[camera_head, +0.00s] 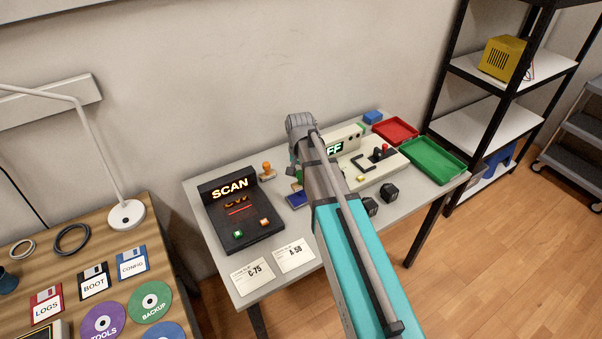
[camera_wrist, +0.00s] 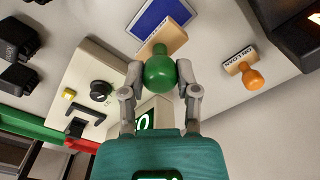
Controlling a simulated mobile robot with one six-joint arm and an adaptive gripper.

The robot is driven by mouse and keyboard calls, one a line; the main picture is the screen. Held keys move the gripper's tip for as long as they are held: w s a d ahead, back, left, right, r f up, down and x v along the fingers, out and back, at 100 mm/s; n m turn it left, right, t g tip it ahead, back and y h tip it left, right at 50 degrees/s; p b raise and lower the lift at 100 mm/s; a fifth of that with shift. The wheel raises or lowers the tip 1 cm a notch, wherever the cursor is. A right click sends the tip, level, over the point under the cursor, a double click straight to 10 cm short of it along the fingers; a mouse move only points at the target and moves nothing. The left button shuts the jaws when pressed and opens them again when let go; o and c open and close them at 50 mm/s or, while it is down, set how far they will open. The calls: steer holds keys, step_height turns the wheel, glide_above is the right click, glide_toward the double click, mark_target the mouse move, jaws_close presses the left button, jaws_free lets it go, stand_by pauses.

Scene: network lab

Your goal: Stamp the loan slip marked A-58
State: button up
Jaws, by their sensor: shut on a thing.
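The loan slip marked A-58 (camera_head: 294,254) lies flat near the front edge of the grey table, right of the slip marked C-75 (camera_head: 252,275). In the wrist view my gripper (camera_wrist: 160,76) is shut on the round green handle of a stamp (camera_wrist: 159,71) with a wooden block. The block overlaps the blue ink pad (camera_wrist: 161,19) in that view; I cannot tell whether they touch. The ink pad (camera_head: 296,198) also shows in the head view, where my arm hides most of the gripper. An orange-handled stamp (camera_head: 267,170) stands beside the scanner, also in the wrist view (camera_wrist: 251,78).
The black SCAN device (camera_head: 240,212) stands left of the pad, behind the slips. Right of my arm are a pale device (camera_head: 372,170), black blocks (camera_head: 390,192), a red tray (camera_head: 395,131) and a green tray (camera_head: 433,161). A second table with disks is at left.

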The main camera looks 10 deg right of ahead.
steer(key=shift+r+p, duration=0.8)
steer(key=shift+r, duration=0.25)
